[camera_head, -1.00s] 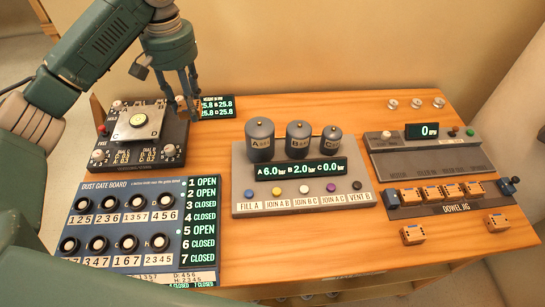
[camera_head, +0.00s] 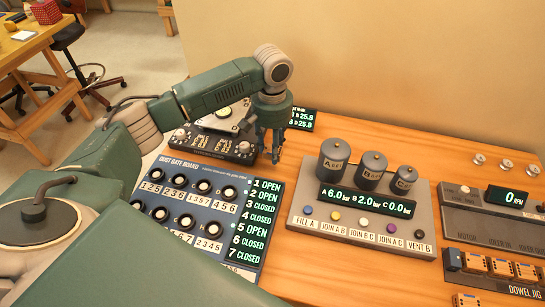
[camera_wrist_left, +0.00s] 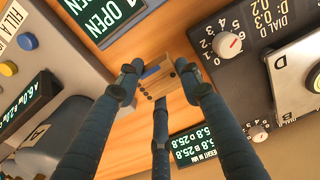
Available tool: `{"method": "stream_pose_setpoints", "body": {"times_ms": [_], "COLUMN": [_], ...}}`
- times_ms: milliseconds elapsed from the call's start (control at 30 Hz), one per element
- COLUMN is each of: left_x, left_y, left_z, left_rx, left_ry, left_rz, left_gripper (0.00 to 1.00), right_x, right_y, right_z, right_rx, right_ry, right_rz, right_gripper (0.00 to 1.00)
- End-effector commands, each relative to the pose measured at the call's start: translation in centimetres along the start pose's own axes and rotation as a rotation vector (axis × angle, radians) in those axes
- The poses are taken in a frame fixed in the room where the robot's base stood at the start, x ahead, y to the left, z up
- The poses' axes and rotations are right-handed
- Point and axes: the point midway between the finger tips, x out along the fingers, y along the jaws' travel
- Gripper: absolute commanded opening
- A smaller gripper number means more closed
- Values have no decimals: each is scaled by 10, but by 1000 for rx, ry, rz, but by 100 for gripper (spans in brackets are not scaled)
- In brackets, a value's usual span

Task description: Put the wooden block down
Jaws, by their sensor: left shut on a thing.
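The wooden block (camera_wrist_left: 165,84) is light wood with a blue stripe and dark dots, seen between the three fingertips in the left wrist view. My left gripper (camera_head: 275,156) is shut on it and points down over the wooden table, right of the dial device and near the upper right corner of the dust gate board. The fingers (camera_wrist_left: 158,82) also show in the left wrist view, around the block. In the head view the block is too small and covered to make out well. I cannot tell whether it touches the table. My right gripper is not in view.
The dust gate board (camera_head: 188,200) lies in front. The dial device (camera_head: 222,150) and height display (camera_head: 303,118) stand behind. The tank panel (camera_head: 365,237) is to the right, the dowel jig (camera_head: 490,278) with several blocks farther right. A bare strip of table (camera_head: 290,180) lies between board and panel.

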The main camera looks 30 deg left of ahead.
Motion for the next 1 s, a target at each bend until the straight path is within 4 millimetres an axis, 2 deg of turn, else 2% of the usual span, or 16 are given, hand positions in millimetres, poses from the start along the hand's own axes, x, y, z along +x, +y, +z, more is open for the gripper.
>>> {"method": "stream_pose_setpoints", "body": {"times_ms": [167,400,800,833,900,933,1000], "left_x": [16,47,53,54,54,54,53], "left_y": [0,0,0,0,0,0,0], "left_z": [1,0,0,0,0,0,0], "left_rx": [-1,0,0,0,0,0,0], "left_ry": [-3,-1,-1,0,0,0,0], "left_rz": [-2,-1,0,0,0,0,0], "left_gripper": [17,17,17,38,52,55,55], "right_x": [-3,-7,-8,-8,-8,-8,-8], "right_y": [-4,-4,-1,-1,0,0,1], "right_z": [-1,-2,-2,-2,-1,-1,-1], "right_rx": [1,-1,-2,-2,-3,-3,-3], "right_ry": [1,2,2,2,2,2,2], "right_rz": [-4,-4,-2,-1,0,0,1], "right_gripper": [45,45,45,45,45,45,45]}}
